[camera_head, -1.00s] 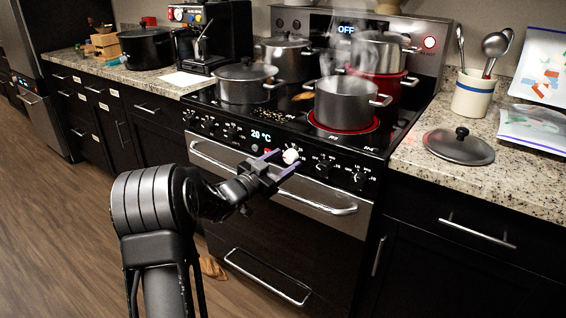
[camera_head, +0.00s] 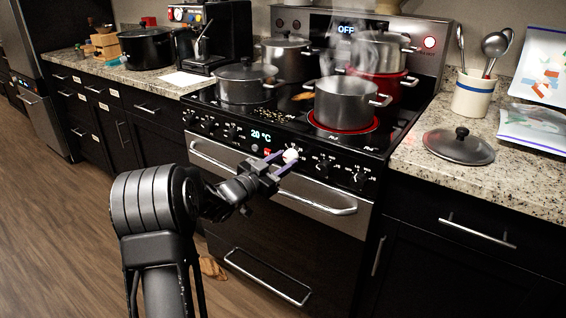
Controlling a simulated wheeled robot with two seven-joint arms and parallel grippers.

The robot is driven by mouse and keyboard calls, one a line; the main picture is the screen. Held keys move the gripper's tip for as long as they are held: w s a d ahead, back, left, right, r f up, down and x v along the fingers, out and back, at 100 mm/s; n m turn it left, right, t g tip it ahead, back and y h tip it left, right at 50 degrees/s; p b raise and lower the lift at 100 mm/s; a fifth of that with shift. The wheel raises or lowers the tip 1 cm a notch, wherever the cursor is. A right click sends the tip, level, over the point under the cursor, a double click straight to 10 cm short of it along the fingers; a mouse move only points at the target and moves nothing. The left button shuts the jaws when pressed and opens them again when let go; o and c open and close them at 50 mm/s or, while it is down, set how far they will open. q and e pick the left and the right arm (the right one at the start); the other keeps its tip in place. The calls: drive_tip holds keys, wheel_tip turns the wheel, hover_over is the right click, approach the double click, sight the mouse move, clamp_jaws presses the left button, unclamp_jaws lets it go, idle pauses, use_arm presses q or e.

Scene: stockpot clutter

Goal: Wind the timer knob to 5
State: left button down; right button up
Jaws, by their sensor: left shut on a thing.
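The timer knob (camera_head: 290,156) is a small white knob on the black front panel of the stove, right of the 20 °C display (camera_head: 261,135). My left gripper (camera_head: 281,162) is at the panel with its two fingers on either side of the knob, shut on it. The fingers hide part of the knob, and its pointer and set number are too small to read. My right gripper is not in view.
Several black knobs (camera_head: 322,165) line the panel on both sides. The oven handle (camera_head: 318,204) runs just below my gripper. A steaming pot (camera_head: 340,103) stands on a glowing red burner above. A lid (camera_head: 459,146) lies on the right counter.

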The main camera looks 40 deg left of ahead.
use_arm(q)
drive_tip(key=shift+f+m+b, duration=0.15)
drive_tip(key=shift+m+b, duration=1.05)
drive_tip(key=shift+b, duration=0.05)
drive_tip(key=m+b, duration=0.2)
drive_tip(key=m, duration=0.1)
drive_tip(key=shift+b, duration=0.35)
drive_tip(key=m+b, duration=0.1)
drive_tip(key=m, duration=0.1)
drive_tip(key=shift+m+g+b, duration=0.3)
drive_tip(key=shift+b, duration=0.1)
drive_tip(key=shift+m, duration=0.3)
drive_tip(key=shift+r+y, duration=0.2)
drive_tip(key=shift+y, duration=0.1)
drive_tip(key=c, duration=0.9)
unclamp_jaws()
drive_tip(key=shift+c, duration=0.2)
